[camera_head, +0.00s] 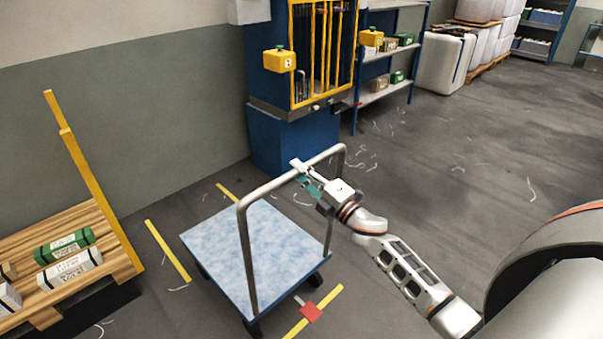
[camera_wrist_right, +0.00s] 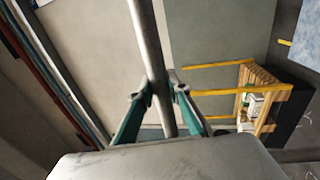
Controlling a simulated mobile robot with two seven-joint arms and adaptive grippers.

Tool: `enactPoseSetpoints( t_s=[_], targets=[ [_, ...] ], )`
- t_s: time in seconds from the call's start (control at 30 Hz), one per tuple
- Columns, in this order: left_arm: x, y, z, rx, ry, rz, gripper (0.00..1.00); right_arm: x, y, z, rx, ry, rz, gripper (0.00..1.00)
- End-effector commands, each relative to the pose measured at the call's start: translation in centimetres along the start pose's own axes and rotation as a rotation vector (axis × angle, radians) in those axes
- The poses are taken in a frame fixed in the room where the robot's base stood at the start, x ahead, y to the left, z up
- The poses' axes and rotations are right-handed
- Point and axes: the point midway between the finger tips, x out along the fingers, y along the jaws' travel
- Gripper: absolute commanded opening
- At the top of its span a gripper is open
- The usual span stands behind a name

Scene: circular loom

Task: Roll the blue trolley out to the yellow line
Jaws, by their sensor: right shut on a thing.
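The blue trolley (camera_head: 255,247) stands on the grey floor, with a mottled blue deck, black wheels and a raised metal push bar (camera_head: 243,235). My right gripper (camera_head: 303,172) is shut on the top rail of this bar, toward its right part. In the right wrist view the bar (camera_wrist_right: 148,45) runs between the two teal fingers (camera_wrist_right: 158,92). More yellow strips (camera_head: 168,251) lie left of and behind the trolley. My left gripper is not in view.
A wooden pallet (camera_head: 118,262) with yellow posts and labelled packages stands at the left. A blue machine with a yellow grille (camera_head: 322,55) stands just behind the trolley. Open floor (camera_head: 480,150) with scattered white threads lies to the right.

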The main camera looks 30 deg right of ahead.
Motion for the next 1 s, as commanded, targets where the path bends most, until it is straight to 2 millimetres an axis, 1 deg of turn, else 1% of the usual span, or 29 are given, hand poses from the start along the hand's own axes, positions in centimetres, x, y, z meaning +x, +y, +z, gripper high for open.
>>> enactPoseSetpoints(
  t_s=[0.03,0.1,0.33,0.37,0.4,0.43,0.8,0.87,1.0],
  targets=[
    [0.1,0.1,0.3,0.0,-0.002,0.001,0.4,0.7,0.0,0.0,-0.001,-0.001,0.003,0.0],
    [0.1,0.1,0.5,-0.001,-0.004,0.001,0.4,1.1,-0.1,0.1,-0.001,-0.002,0.003,0.0],
    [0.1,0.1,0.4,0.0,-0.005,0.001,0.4,1.0,-0.1,0.1,-0.001,-0.002,0.001,0.0],
    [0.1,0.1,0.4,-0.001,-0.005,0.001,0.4,1.0,-0.1,0.1,-0.001,-0.001,0.001,0.22],
    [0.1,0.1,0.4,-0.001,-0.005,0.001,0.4,1.0,-0.1,0.1,-0.001,-0.001,0.002,0.32],
    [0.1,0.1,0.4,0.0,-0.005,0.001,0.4,1.0,-0.1,0.1,-0.001,-0.001,0.002,0.34],
    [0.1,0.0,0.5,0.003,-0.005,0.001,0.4,0.8,-0.1,0.0,-0.001,-0.001,0.002,0.34],
    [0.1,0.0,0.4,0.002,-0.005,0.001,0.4,0.3,-0.1,0.0,-0.001,-0.001,0.001,0.34],
    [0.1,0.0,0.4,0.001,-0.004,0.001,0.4,-1.6,-0.2,0.0,0.0,-0.001,0.0,0.34]
  ],
)
